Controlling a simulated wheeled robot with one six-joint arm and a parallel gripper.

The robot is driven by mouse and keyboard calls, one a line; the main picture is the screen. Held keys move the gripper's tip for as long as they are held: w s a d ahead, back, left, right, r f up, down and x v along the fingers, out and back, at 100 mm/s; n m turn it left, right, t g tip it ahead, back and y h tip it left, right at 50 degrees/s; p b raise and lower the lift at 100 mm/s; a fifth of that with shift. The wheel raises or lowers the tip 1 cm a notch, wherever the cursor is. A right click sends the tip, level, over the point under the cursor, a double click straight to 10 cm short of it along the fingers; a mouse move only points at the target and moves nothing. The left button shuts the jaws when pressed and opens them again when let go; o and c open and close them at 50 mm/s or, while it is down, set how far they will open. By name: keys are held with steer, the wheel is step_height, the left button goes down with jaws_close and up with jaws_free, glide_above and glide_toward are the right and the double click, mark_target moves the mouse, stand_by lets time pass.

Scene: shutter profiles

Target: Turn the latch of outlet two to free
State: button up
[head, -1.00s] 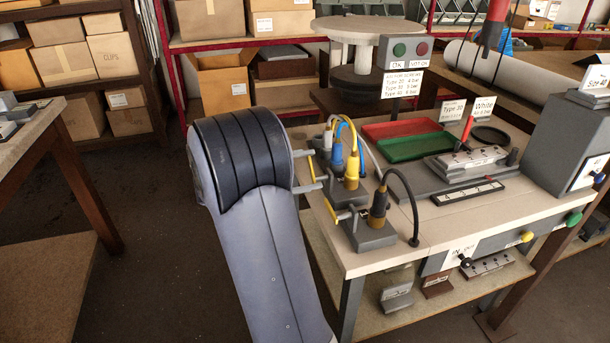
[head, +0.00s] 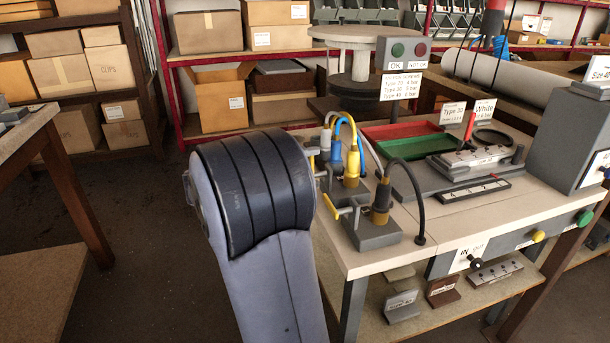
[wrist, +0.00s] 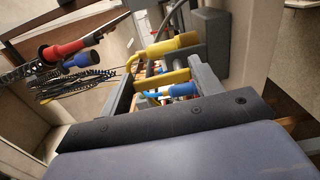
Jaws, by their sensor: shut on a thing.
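The outlet block stands on the left end of the bench, with a yellow plug (head: 352,168), a blue plug (head: 336,152) and a front black-and-brown plug (head: 381,198). A yellow latch handle (head: 342,211) shows beside the front plug. My arm hides the middle latch in the head view, and my gripper is out of sight there. In the wrist view my gripper (wrist: 163,82) has its grey fingers on both sides of a yellow latch handle (wrist: 165,79) and is shut on it. The yellow plug (wrist: 172,47) lies just beyond, and a blue plug (wrist: 182,90) shows between the fingers.
The black hose (head: 418,190) arches up from the front plug to the bench top. A red tray (head: 385,132) and a green tray (head: 412,149) lie behind. A sign post with an OK lamp (head: 398,50) stands at the back. The floor to the left is clear.

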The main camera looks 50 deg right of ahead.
steer(key=shift+f+m, duration=0.1)
steer(key=shift+m, duration=0.2)
stand_by(0.4)
steer(key=o, duration=1)
steer(key=p+v, duration=0.1)
steer(key=v, duration=1)
steer(key=shift+s+p, duration=0.15)
steer(key=shift+p, duration=0.2)
steer(key=shift+d, duration=0.1)
steer(key=b+x, duration=0.1)
steer(key=x, duration=0.9)
steer(key=shift+s+d+b, duration=0.1)
steer(key=shift+d+b, duration=0.2)
steer(key=shift+d, duration=0.05)
